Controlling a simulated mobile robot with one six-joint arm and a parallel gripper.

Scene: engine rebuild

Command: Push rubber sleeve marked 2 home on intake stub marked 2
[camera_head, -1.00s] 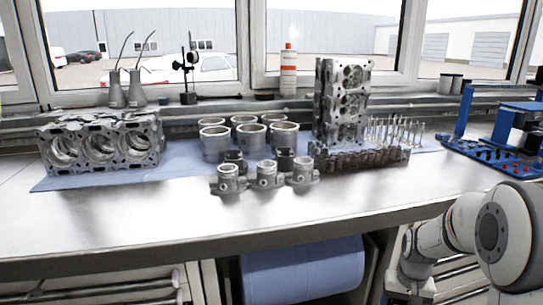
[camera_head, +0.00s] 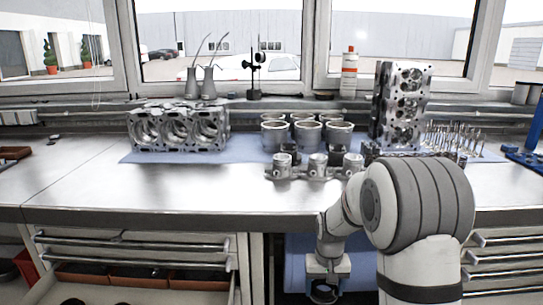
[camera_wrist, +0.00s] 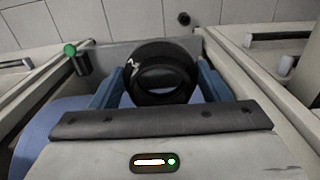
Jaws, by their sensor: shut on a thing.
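My gripper (camera_wrist: 161,80) has its blue fingers shut on a black rubber sleeve (camera_wrist: 163,56), a thick ring with its opening facing the wrist camera. A small pale mark shows on its wall, but I cannot read a number. In the head view my gripper (camera_head: 327,268) hangs low in front of the bench, below its top, with the dark ring of the sleeve (camera_head: 323,292) under it. The intake part with three metal stubs (camera_head: 318,166) stands on the bench near the cylinder liners, well above and behind my gripper. The stub numbers are too small to read.
An engine block (camera_head: 178,128), several liners (camera_head: 307,136), an upright cylinder head (camera_head: 402,105) and valves (camera_head: 455,140) stand at the back of the bench. The bench top (camera_head: 150,190) is clear at front left. Drawers (camera_head: 130,250) lie below its edge.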

